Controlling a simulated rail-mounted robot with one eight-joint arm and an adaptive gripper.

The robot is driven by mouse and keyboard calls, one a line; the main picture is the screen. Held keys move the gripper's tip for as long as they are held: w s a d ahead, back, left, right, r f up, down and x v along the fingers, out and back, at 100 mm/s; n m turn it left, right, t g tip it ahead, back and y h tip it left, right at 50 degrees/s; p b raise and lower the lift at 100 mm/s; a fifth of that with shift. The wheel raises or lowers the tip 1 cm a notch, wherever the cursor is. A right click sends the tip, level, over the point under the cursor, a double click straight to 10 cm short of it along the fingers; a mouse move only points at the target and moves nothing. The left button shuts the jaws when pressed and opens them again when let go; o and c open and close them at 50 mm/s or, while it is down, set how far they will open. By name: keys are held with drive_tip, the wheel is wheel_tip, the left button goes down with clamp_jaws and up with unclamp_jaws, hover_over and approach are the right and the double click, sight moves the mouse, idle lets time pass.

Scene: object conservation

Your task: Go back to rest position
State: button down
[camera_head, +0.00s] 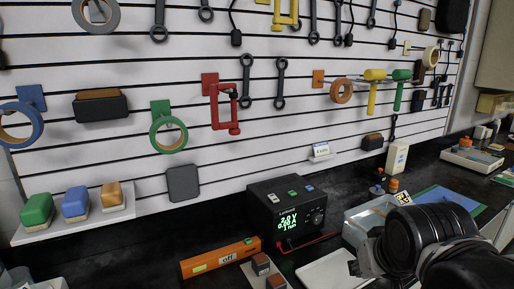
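My arm's black, rounded links fill the lower right corner of the head view. My gripper (365,260) shows only in part at their left end, low over the bench. It is beside a light grey tray (330,272) and in front of a pale blue-grey bin (362,222). Its fingers are small, dark and partly hidden, so I cannot tell whether they are open or shut, or whether they hold anything.
A black power supply (288,214) with a lit green display stands left of my gripper. An orange level (220,257) lies further left. A slatted wall (270,130) behind carries tapes, wrenches, clamps and hammers. A blue-green mat (447,200) lies behind my arm.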

drive_tip(key=shift+y, duration=0.3)
drive_tip(key=s+f, duration=0.2)
drive_tip(key=s, duration=0.1)
drive_tip(key=s+f, duration=0.1)
drive_tip(key=shift+s+a+f, duration=0.15)
drive_tip(key=shift+a+f, duration=0.05)
drive_tip(key=shift+a, duration=0.2)
